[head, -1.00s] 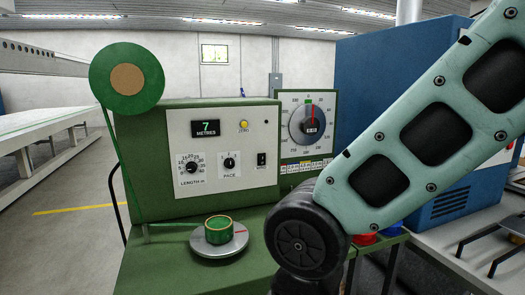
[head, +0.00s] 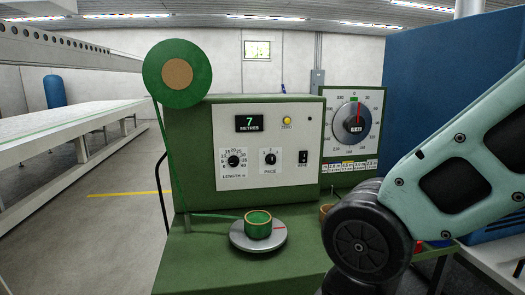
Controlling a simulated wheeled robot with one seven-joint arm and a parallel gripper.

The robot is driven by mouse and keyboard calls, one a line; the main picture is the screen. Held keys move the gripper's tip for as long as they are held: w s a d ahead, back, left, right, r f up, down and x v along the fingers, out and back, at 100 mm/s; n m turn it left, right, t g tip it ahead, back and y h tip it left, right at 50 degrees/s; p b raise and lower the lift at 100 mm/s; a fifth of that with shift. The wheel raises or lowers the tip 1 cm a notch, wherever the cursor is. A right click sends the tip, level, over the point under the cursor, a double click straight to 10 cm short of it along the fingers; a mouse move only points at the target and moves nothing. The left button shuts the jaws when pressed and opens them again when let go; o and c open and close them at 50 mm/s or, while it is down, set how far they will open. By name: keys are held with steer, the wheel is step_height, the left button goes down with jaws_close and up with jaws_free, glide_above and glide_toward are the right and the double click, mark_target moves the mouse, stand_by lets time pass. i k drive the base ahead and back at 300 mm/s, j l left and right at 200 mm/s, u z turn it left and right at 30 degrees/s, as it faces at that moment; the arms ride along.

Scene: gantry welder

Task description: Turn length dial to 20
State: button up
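The length dial (head: 233,161) is a small black knob on a white plate labelled LENGTH, on the front of the green tape machine (head: 201,184). Numbers ring the knob; its exact setting is too small to read surely. The display (head: 249,123) above it reads 7 METRES. My arm crosses the right side of the head view, with a dark round joint low at the right, apart from the dial. My gripper is out of the picture.
The pace knob (head: 270,157), a rocker switch (head: 303,157) and the yellow zero button (head: 287,120) share the panel. A green tape roll (head: 258,224) sits on a turntable (head: 245,243) below. A larger dial (head: 354,120) stands right. Floor at left is open.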

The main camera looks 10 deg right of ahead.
mark_target(234, 161)
steer(key=i+j, duration=0.75)
steer(key=i+l+z, duration=0.05)
